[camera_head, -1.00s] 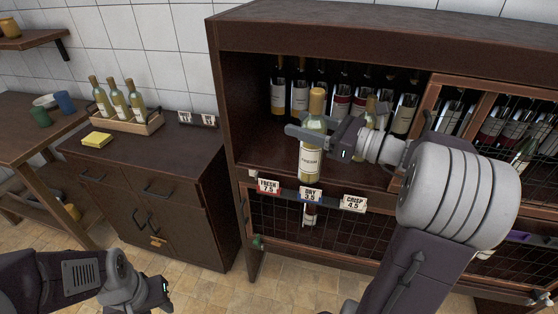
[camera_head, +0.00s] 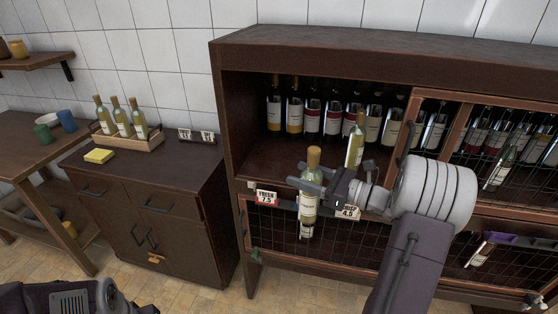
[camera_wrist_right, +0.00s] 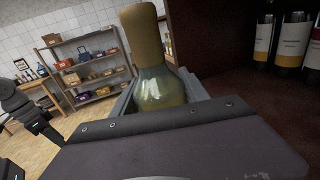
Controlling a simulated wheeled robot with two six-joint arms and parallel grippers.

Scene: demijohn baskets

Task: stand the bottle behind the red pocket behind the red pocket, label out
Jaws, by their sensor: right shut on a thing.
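My right gripper (camera_head: 311,187) is shut on a wine bottle (camera_head: 308,210) with a yellow-brown top and a pale label facing my head camera. The bottle is roughly upright, in front of the shelf edge. Its neck and shoulder also show in the right wrist view (camera_wrist_right: 155,70). The red pocket (camera_head: 266,198), reading FRESH 7.5, is on the shelf edge left of the bottle. The shelf floor (camera_head: 265,165) behind it is bare. The pocket reading CRISP 4.5 (camera_head: 347,212) is partly covered by my gripper; the middle pocket is hidden. My left gripper's fingers are out of view.
A similar bottle (camera_head: 355,146) stands on the shelf to the right. Several dark bottles (camera_head: 312,117) line the back. A wire-mesh front (camera_head: 275,235) is below the shelf edge. A low cabinet (camera_head: 150,195) with a bottle tray (camera_head: 137,143) stands left.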

